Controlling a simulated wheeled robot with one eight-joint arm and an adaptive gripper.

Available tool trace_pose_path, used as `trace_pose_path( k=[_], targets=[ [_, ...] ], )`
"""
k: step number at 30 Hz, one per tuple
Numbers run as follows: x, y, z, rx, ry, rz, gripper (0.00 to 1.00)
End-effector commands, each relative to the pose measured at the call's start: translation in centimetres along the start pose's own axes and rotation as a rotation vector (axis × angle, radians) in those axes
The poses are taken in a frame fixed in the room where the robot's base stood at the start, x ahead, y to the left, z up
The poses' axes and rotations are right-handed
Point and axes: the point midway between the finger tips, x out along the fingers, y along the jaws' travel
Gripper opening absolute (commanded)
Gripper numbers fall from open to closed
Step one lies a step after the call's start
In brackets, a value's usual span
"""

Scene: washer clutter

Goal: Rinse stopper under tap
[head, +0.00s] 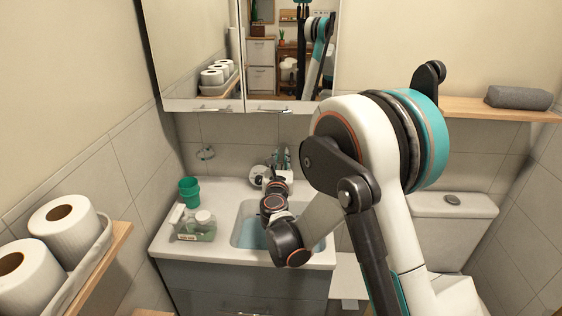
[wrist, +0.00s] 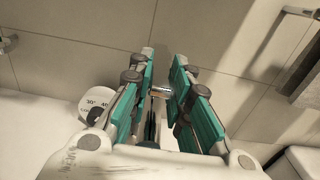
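My gripper (wrist: 163,58) has two teal-padded fingers that stand apart with a gap between them. In the head view my gripper (head: 282,158) is behind the basin, partly hidden by my arm. A small shiny chrome piece (wrist: 162,91) shows between the fingers; I cannot tell whether it is part of the tap or the stopper. The basin (head: 246,214) looks bluish inside. I cannot make out the stopper.
A green cup (head: 189,190) and clear jars (head: 200,226) stand on the counter left of the basin. A mirror cabinet (head: 190,60) hangs above. Toilet rolls (head: 68,232) sit at left, the toilet (head: 453,215) at right. A towel rail (wrist: 299,12) is at upper right.

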Motion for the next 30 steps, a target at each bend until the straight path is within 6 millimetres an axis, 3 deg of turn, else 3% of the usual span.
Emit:
trace_pose_path(
  k=[19, 20, 22, 30],
  targets=[
    [0.7, 0.0, 1.7, -0.002, -0.001, 0.0, 0.0],
    [0.7, 0.0, 1.7, -0.002, -0.001, 0.0, 0.22],
    [0.7, 0.0, 1.7, -0.002, 0.0, 0.001, 0.38],
    [0.7, 0.0, 1.7, -0.001, 0.0, 0.0, 0.38]
  ],
)
